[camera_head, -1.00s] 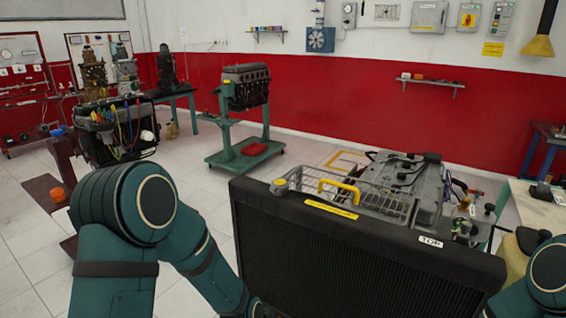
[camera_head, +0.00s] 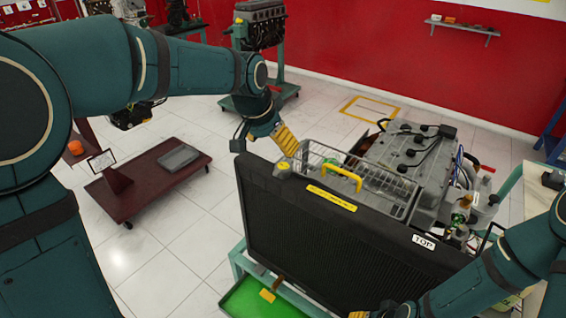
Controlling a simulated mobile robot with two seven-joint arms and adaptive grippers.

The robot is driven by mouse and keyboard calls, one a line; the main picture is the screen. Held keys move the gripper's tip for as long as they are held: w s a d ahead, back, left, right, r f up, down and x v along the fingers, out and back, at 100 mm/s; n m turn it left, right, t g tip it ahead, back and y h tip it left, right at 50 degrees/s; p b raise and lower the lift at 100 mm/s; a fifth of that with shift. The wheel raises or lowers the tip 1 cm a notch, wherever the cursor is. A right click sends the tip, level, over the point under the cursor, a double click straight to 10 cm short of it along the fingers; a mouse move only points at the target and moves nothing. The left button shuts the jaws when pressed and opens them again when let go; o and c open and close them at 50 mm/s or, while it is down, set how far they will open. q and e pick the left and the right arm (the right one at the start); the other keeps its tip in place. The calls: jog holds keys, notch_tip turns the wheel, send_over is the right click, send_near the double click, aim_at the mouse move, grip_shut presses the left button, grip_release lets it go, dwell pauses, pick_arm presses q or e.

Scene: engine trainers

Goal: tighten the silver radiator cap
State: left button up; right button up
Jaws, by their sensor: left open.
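A small round cap with a yellow top and a silver-grey rim (camera_head: 283,168) sits on the top left corner of the dark radiator (camera_head: 350,245). I take it to be the radiator cap. My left gripper (camera_head: 271,146) points down just above and behind that corner. It is open, with one yellow-padded finger close to the cap and apparently not gripping it. Whether it touches the cap is unclear. My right gripper (camera_head: 378,312) is low in front of the radiator, mostly cut off by the bottom edge, so its fingers are unclear.
The engine (camera_head: 405,150) is behind the radiator. A green tray (camera_head: 258,300) lies below it. A dark red cart (camera_head: 150,190) stands at the left, with clear floor between.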

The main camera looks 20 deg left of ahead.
aim_at(283, 166)
pick_arm(q)
jog(key=x, duration=1)
jog(key=shift+b, duration=0.3)
jog(key=c, duration=1.3)
